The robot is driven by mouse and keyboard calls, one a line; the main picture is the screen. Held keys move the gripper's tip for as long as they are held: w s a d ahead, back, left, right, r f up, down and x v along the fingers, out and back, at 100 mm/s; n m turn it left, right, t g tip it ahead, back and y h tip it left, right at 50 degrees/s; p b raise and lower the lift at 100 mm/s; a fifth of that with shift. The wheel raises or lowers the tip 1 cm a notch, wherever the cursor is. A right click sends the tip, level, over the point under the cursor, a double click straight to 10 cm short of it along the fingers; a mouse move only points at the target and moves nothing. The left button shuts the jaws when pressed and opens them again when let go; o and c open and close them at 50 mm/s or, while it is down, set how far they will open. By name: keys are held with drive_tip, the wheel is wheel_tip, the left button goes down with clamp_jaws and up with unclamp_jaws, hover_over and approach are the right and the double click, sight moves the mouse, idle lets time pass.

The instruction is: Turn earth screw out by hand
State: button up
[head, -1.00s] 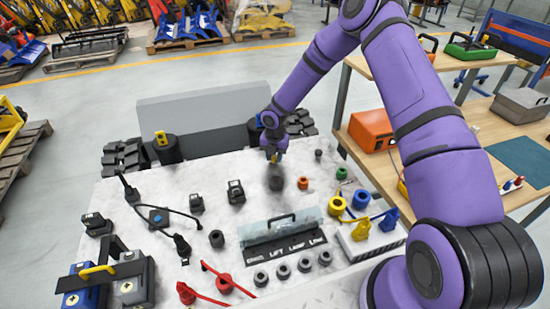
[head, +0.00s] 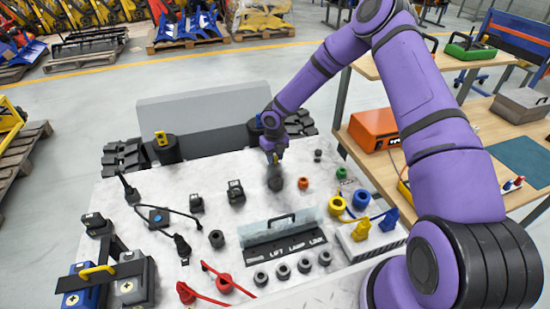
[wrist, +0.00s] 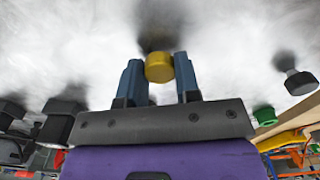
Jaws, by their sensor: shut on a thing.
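My gripper (head: 272,153) is over the far middle part of the pale carrier deck (head: 225,170). In the wrist view its two blue fingers (wrist: 159,78) stand either side of a yellow round head (wrist: 159,67), which I take to be the earth screw; the gripper is shut on it. A dark round piece (head: 276,181) sits directly below the fingertips in the head view. In the wrist view a blurred dark patch lies just beyond the yellow head. I cannot tell whether the screw is still seated in anything.
An orange ring (head: 303,183) and a small dark knob (head: 318,155) stand close to the right. Black connectors (head: 236,192) stand to the left. A clear-covered box (head: 283,232) with a handle is nearer me. A workbench (head: 450,155) stands at the right.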

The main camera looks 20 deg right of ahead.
drive_tip(key=n, duration=0.4)
drive_tip(key=shift+s, duration=0.1)
drive_tip(key=o, duration=0.8)
